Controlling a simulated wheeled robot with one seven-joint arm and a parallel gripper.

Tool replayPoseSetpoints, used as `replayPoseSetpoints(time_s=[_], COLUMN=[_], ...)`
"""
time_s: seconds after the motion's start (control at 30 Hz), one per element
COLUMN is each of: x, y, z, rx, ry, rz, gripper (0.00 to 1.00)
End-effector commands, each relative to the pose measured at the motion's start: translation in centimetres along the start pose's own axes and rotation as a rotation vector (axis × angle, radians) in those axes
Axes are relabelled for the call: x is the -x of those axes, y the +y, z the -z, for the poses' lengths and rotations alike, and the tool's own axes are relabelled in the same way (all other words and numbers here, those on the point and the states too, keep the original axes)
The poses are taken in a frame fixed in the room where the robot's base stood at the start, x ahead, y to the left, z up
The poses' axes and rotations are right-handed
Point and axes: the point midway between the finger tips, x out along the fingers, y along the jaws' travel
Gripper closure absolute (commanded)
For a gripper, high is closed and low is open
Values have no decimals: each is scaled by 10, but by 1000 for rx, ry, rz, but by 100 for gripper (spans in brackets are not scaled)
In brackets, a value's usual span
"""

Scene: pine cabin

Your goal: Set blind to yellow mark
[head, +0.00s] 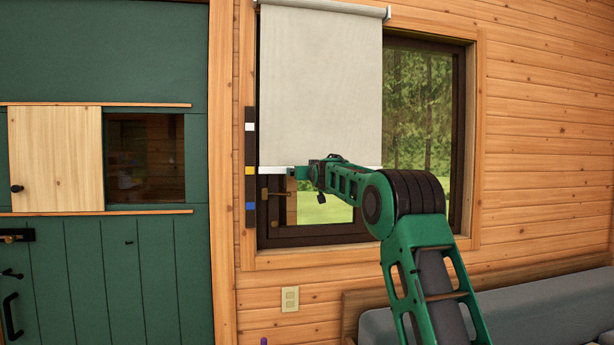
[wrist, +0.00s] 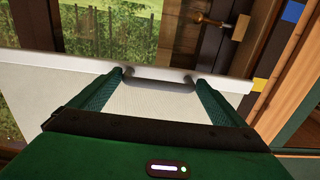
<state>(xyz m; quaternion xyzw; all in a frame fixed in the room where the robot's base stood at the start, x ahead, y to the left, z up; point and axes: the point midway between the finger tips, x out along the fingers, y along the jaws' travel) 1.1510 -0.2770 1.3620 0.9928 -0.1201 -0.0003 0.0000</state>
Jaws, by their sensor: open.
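The pale roller blind (head: 320,85) hangs partly down over the window's left part. Its white bottom bar (head: 374,168) is about level with the yellow mark (head: 250,171) on the black strip left of the window. In the wrist view, the yellow mark (wrist: 259,85) sits just beyond the end of the bar (wrist: 50,62). My gripper (head: 297,172) is at the bar's left part. In the wrist view, my gripper (wrist: 155,76) is open, its fingers either side of a grey pull handle (wrist: 162,82) on the bar; I cannot tell whether they touch it.
The strip also has a white mark (head: 250,127) and a blue mark (head: 250,206). A brass window latch (wrist: 200,18) is near the bar. A green door (head: 105,265) stands left. A grey bench seat (head: 520,310) lies below right.

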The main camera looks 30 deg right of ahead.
Motion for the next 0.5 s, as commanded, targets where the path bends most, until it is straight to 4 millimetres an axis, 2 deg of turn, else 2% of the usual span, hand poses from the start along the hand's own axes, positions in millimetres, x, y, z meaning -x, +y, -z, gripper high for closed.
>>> replayPoseSetpoints(time_s=[0.5], x=[76], y=[-1], z=[0], rx=[1], ry=[-1], rz=[1], gripper=[5])
